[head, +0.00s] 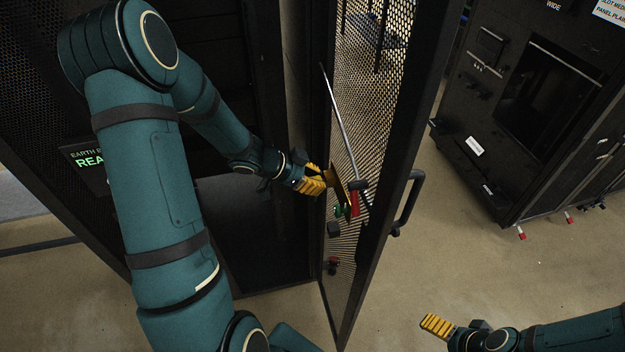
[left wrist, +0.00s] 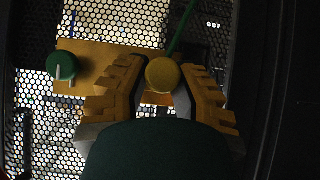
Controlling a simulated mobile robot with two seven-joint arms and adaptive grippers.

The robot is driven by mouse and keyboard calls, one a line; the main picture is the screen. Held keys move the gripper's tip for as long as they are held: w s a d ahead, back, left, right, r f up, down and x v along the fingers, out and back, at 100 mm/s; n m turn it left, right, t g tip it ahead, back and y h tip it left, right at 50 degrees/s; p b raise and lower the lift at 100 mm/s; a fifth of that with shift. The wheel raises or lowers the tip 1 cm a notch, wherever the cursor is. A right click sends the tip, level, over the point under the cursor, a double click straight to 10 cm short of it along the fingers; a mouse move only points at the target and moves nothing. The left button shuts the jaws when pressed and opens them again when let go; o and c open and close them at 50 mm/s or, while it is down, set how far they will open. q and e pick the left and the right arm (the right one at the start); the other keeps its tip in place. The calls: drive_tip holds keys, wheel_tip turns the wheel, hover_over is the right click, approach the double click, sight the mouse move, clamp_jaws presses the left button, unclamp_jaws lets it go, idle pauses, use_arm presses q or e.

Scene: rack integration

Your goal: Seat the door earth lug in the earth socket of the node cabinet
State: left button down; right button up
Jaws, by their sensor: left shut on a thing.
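My left gripper (head: 315,182) is at the inner side of the open perforated door (head: 345,130). In the left wrist view its yellow fingers (left wrist: 162,88) are shut on a yellow round piece (left wrist: 163,76), seemingly the door earth lug, with a green lead rising behind it. A yellow plate (left wrist: 85,66) lies behind the fingers, with a green round part (left wrist: 62,65) at its left. The node cabinet (head: 245,225) stands open and dark at the left; I cannot make out its earth socket. My right gripper (head: 438,325) is low at the right, away from the door; its opening is unclear.
A thin rod (head: 340,120) slants down the door beside small red and black parts. The door handle (head: 407,203) juts out to the right. A screen (head: 88,157) reading "EARTH" is partly hidden by my left arm. Another black cabinet (head: 530,100) stands at right; floor between is clear.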

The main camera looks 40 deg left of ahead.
use_arm(q)
drive_tip(key=shift+w+d, duration=0.2)
drive_tip(key=shift+w, duration=0.05)
drive_tip(key=c, duration=0.8)
unclamp_jaws()
drive_tip(key=shift+r, duration=0.1)
drive_tip(key=v, duration=1.2)
